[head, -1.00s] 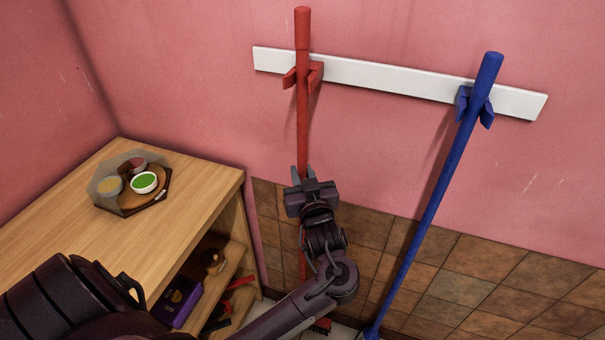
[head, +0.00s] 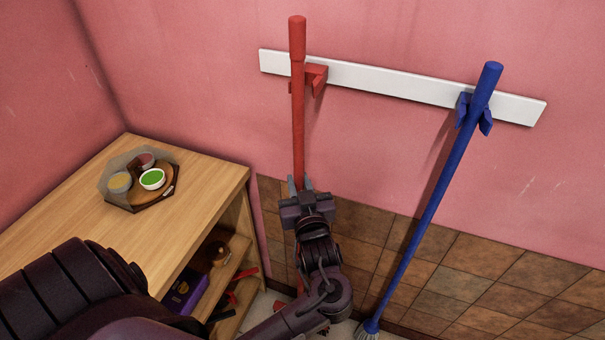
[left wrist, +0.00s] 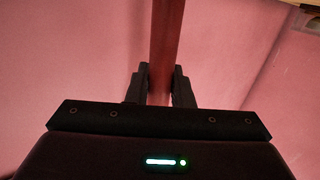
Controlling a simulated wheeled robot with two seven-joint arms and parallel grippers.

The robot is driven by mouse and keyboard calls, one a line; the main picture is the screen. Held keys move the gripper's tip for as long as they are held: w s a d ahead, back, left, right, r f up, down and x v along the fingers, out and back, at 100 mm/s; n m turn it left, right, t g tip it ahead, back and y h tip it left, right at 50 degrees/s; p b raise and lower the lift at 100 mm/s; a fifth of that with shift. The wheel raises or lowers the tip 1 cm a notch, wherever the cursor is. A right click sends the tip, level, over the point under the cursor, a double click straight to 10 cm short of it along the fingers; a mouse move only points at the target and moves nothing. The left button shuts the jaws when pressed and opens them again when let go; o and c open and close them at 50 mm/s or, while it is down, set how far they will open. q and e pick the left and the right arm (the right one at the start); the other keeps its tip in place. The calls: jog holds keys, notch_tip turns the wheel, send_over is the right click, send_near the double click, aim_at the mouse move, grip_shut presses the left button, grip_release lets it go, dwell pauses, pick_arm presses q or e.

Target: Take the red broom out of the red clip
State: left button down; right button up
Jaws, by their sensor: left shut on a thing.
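The red broom (head: 298,120) stands nearly upright in the head view, its handle in front of the white rail. The red clip (head: 316,76) is fixed on the rail. The handle passes in front of the clip's left part, and most of the clip shows to its right. The handle looks out of the clip's jaws. My left gripper (head: 299,187) is shut on the handle well below the clip. In the left wrist view the handle (left wrist: 166,45) runs up between the two fingers (left wrist: 158,85). The lower broom is mostly hidden behind my arm. My right gripper is not in view.
A blue broom (head: 430,200) leans in a blue clip (head: 474,112) on the white rail (head: 400,88) to the right. A wooden shelf unit (head: 205,185) stands at the left, with a tray of bowls (head: 140,182) on top. Wall space between the brooms is free.

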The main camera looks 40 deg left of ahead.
pick_arm(q)
jog(key=s+d+r+p, duration=0.1)
jog(key=s+p, duration=0.2)
jog(key=s, duration=0.4)
jog(key=shift+d+r+p, duration=0.2)
jog(key=shift+d+p, duration=0.15)
jog(key=shift+p, duration=0.05)
jog(key=shift+s+r, duration=0.1)
